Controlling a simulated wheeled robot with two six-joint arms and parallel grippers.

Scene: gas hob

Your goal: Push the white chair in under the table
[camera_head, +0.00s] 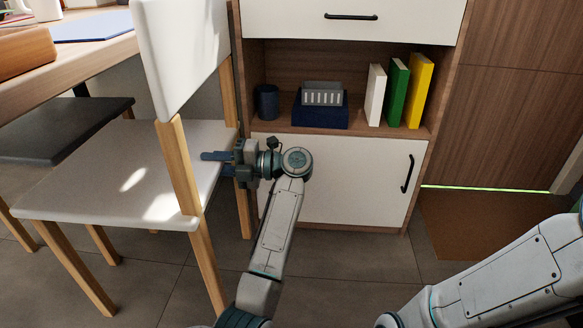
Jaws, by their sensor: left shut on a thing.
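The white chair stands upright at the left, with its white backrest (185,50) toward the cabinet and its seat (110,185) reaching left. Its wooden legs rest on the floor. The wooden table (85,70) is at the upper left; from this angle I cannot tell how far the seat reaches under it. My left gripper (215,156) is at the chair's far wooden back post, just above the seat, and is shut on it. The post partly hides behind the gripper. My right arm shows at the lower right, but its gripper is out of view.
A dark chair (65,128) stands beyond the white chair, by the table. A white and wood cabinet (335,180) with books and boxes stands close behind my left gripper. A brown mat (480,225) lies at the right. The tiled floor (345,265) in front is clear.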

